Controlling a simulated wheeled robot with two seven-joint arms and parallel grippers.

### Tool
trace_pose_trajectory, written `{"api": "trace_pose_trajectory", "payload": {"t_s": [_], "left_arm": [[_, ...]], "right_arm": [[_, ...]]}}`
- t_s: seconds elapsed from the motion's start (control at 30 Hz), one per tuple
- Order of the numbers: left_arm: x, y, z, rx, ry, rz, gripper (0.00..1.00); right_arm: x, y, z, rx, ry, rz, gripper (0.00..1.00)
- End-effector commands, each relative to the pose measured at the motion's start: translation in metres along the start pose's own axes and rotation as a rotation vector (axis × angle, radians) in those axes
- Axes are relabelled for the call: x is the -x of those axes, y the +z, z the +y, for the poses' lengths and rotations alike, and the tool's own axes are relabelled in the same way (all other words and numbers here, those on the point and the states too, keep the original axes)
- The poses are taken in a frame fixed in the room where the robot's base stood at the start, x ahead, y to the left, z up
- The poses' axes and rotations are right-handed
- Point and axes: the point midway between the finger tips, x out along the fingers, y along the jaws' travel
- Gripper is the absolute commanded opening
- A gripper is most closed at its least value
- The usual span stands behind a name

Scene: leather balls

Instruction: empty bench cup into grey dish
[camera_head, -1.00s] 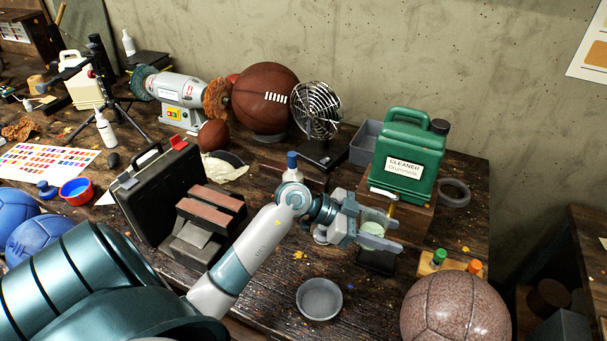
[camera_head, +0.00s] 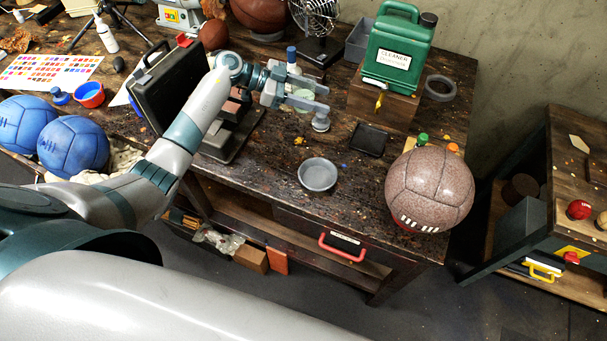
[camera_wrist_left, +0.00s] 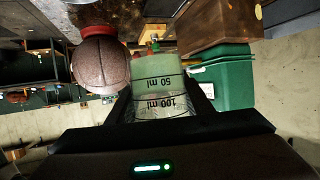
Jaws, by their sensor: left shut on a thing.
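My left gripper (camera_head: 300,98) is shut on the bench cup (camera_head: 303,101), a clear cup with pale green contents. In the left wrist view the cup (camera_wrist_left: 160,82) shows 50 ml and 100 ml marks between the fingers. That view is upside down, so the cup stands about upright. The grey dish (camera_head: 318,174), small and round, sits on the bench nearer to me than the cup. The cup is held behind and slightly left of it, apart from it. The dish looks empty. My right gripper is out of view.
A black tray (camera_head: 368,140) lies behind and right of the dish. A brown ball (camera_head: 430,189) is at the right front edge, the green cleaner jug (camera_head: 398,47) behind.

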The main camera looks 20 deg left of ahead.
Motion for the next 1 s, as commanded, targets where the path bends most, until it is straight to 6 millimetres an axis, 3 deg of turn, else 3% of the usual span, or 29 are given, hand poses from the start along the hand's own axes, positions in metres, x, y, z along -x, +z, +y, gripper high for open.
{"api": "trace_pose_trajectory", "payload": {"t_s": [0.57, 1.0], "left_arm": [[0.0, -0.001, -0.002, -0.026, -0.005, -0.007, 0.17], [-0.011, 0.016, 0.009, -0.19, -0.075, -0.082, 0.17]], "right_arm": [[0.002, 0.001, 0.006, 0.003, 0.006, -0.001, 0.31], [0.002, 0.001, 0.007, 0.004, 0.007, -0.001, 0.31]]}}
